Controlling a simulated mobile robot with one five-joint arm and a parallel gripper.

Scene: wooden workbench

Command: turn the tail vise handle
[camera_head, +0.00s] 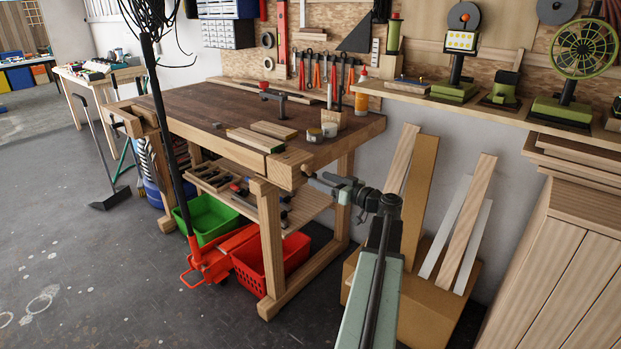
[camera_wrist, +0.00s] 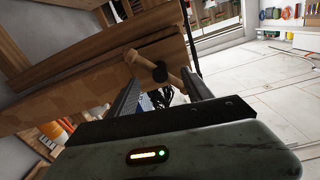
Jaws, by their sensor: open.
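The tail vise handle (camera_wrist: 138,60) is a light wooden bar through a dark round screw end (camera_wrist: 160,73), in front of the wooden vise jaw. It slants from upper left to lower right in the wrist view. My gripper (camera_wrist: 160,78) is open, with the bar and screw end in view between its fingers. I cannot tell whether either finger touches the bar. In the head view my gripper (camera_head: 320,182) is at the right front corner of the workbench, beside the tail vise block (camera_head: 288,168). The handle is not clear there.
The workbench (camera_head: 200,105) carries wood pieces (camera_head: 256,139) and small jars. Below it are a shelf, a green bin (camera_head: 207,218) and a red crate (camera_head: 290,262). Boards (camera_head: 466,215) lean on the wall at right, near my arm.

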